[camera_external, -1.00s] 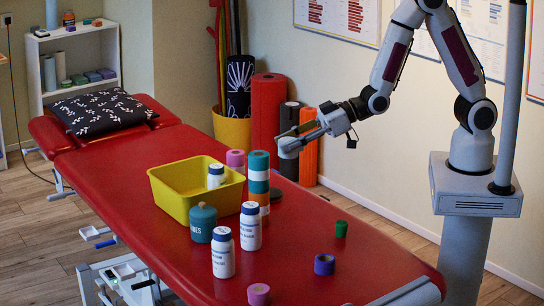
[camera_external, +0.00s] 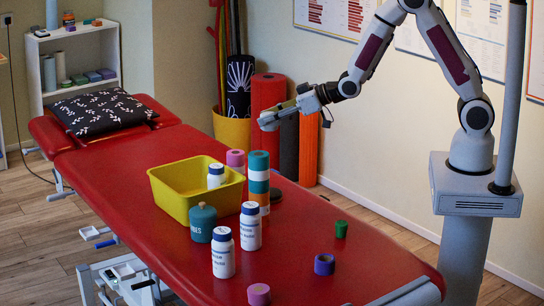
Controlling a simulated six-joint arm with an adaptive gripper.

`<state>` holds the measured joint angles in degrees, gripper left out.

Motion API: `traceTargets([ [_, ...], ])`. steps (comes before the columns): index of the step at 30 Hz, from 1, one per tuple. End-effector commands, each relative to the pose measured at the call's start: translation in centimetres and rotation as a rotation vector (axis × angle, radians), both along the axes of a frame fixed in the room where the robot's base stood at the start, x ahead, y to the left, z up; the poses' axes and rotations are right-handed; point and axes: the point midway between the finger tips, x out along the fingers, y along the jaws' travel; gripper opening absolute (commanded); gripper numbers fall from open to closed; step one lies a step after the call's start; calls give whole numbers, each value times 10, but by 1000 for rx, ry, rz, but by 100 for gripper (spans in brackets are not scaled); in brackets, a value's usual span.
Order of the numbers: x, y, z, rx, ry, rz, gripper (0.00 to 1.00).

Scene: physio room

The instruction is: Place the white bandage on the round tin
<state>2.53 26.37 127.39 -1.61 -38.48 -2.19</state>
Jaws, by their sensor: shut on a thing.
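My gripper (camera_external: 281,113) is in the air above the far right part of the red treatment table, pointing left. It is shut on the white bandage (camera_external: 268,123), a small pale roll at its fingertips. A low dark round thing (camera_external: 276,195), which looks like the round tin, lies on the table behind and to the right of a stack of rolls that partly hides it. The bandage is well above it, apart from it. A teal lidded canister (camera_external: 202,223) stands nearer the front.
The stack of teal, white and orange rolls (camera_external: 259,178) stands close to the dark round thing. A yellow bin (camera_external: 172,197) holds a white bottle. White bottles (camera_external: 223,254), a pink roll (camera_external: 235,160), purple roll (camera_external: 324,264) and green roll (camera_external: 341,229) stand around. The table's right side is mostly clear.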

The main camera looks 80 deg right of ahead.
Motion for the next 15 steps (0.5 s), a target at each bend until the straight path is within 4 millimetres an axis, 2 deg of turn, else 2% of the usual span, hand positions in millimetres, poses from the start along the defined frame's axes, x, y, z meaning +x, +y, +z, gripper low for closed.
traceTargets([
  [1, -1, 2, -10, 0, 7, 3, 12],
  [5, -1, 2, -24, 0, 6, 3, 12],
  [15, -1, 2, -75, 0, 6, 3, 12],
])
